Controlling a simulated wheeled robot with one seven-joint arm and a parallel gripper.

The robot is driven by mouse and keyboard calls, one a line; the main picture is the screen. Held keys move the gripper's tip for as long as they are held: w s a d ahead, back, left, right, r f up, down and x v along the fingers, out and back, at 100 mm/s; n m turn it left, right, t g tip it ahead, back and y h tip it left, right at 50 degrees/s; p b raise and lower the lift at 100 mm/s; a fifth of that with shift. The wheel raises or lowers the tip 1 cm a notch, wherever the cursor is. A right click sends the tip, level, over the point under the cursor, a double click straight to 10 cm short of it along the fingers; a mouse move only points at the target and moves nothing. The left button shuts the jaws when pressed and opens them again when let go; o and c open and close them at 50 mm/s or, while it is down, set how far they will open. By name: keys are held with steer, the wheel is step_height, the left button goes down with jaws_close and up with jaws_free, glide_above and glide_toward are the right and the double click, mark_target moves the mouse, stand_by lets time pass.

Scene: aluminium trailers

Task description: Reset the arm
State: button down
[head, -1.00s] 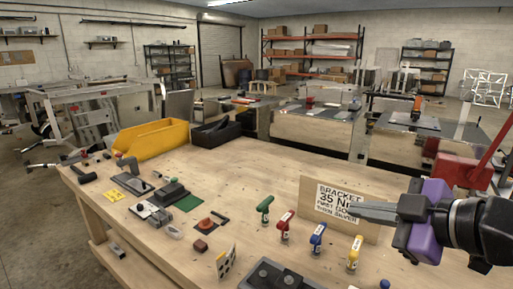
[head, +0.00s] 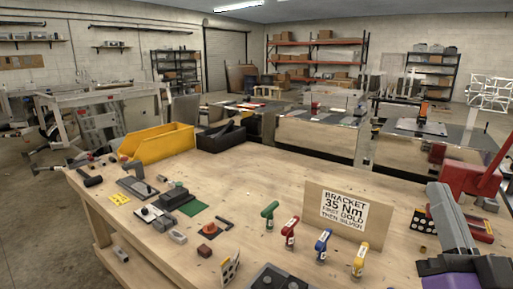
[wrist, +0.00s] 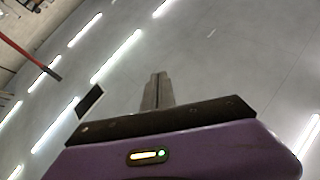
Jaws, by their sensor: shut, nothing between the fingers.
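My gripper (head: 447,205) is at the right edge of the head view, above the right end of the workbench (head: 275,172). Its grey fingers point up and away from the bench top. In the wrist view my gripper (wrist: 157,80) has its two fingers together with nothing between them. The rest of my arm is mostly out of the head view.
A sign board (head: 345,217) stands on the bench, with green (head: 270,214), red (head: 290,232), blue (head: 323,244) and yellow (head: 361,259) handled tools in front. A yellow bin (head: 160,143) and black bin (head: 221,135) stand at the back left. A red machine (head: 470,172) is close behind my gripper.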

steer(key=s+a+f+n+g, duration=0.1)
steer(key=s+a+f+g, duration=0.1)
steer(key=s+f, duration=0.8)
steer(key=s+a+f+n+g+y, duration=0.1)
steer(key=s+f+g, duration=0.3)
steer(key=s+f, duration=0.7)
steer(key=s+a+f+n+g+y, duration=0.1)
steer(key=s+a+f+g, duration=0.2)
steer(key=s+f, duration=0.7)
steer(key=shift+s+a+f+g, duration=0.3)
steer(key=shift+s+a+g, duration=0.1)
steer(key=shift+s+a, duration=0.1)
